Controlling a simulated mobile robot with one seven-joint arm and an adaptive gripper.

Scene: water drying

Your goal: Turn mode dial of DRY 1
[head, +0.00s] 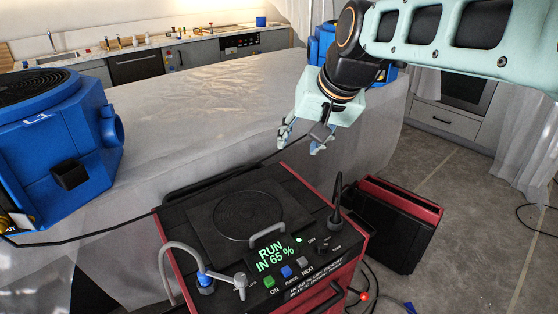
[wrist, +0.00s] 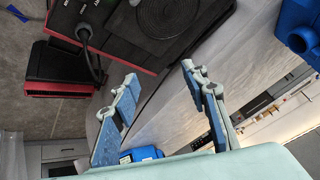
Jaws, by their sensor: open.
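A black and red drying machine (head: 180,224) stands in front of the covered counter, its sloped panel facing me. Its display (head: 272,254) reads "RUN IN 65 %" in green. A small dark dial (head: 323,245) sits right of the display, with small lettering beside it that I cannot read clearly. I see no legible "DRY 1" label. My gripper (head: 301,144) is open and empty, above and behind the machine, apart from the dial. In the wrist view, my open gripper (wrist: 159,73) is below the machine's top (wrist: 125,22); the dial is not clearly visible there.
Green, blue and grey buttons (head: 287,272) line the panel. A black cable plug (head: 336,200) stands upright near the dial. A handle (head: 267,224) and a grey hose (head: 168,262) rise from the top. A blue blower (head: 50,150) is left; a black-red case (head: 398,225) is right.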

